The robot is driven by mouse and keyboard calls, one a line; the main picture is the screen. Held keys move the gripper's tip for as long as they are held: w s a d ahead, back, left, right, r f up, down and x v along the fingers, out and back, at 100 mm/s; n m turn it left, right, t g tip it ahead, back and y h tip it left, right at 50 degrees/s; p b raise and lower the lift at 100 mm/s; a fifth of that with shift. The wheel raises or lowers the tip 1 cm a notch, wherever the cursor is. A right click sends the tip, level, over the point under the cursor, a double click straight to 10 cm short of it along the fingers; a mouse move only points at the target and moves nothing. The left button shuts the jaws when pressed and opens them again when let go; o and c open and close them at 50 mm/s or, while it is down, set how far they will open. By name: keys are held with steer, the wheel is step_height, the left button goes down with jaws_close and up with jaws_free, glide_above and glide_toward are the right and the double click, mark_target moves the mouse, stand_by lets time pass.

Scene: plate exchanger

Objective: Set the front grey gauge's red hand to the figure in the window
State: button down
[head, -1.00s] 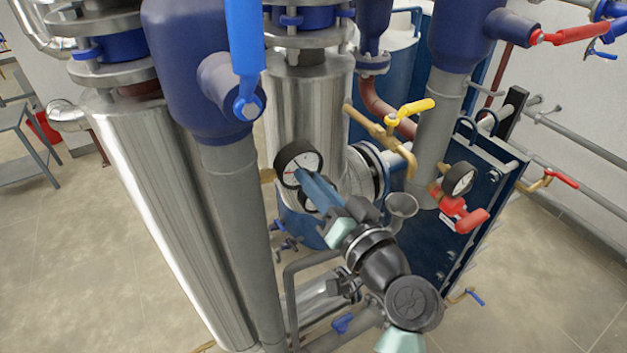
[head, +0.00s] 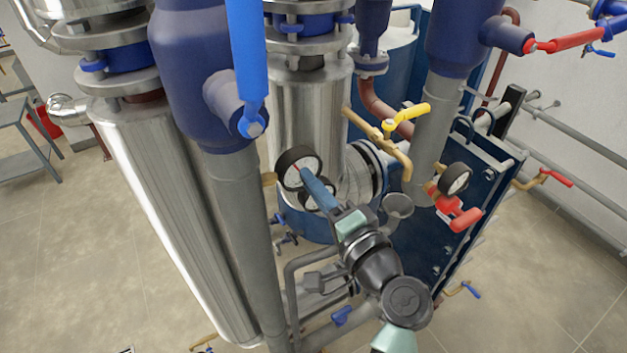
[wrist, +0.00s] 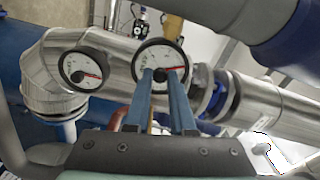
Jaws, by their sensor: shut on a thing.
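The front gauge (head: 291,178) is round, with a dark rim and a white face, and stands in front of the steel column in the head view. In the wrist view, the two blue fingers of my gripper (wrist: 163,74) are shut on the dark centre knob (wrist: 161,75) and cover the lower dial. The window and its figure are not readable.
A second gauge (wrist: 80,68) with a red hand sits close to the left in the wrist view. A third gauge (head: 455,179) is at the right, beside a red-handled valve (head: 460,216). A yellow-handled valve (head: 410,116) and a thick grey pipe (head: 240,220) flank my arm.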

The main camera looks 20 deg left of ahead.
steer(key=shift+m, duration=0.3)
steer(key=c, duration=0.8)
jaws_free()
steer(key=shift+o, duration=0.2)
steer(key=b+v, duration=0.3)
steer(key=v, duration=1)
steer(key=shift+b, duration=0.3)
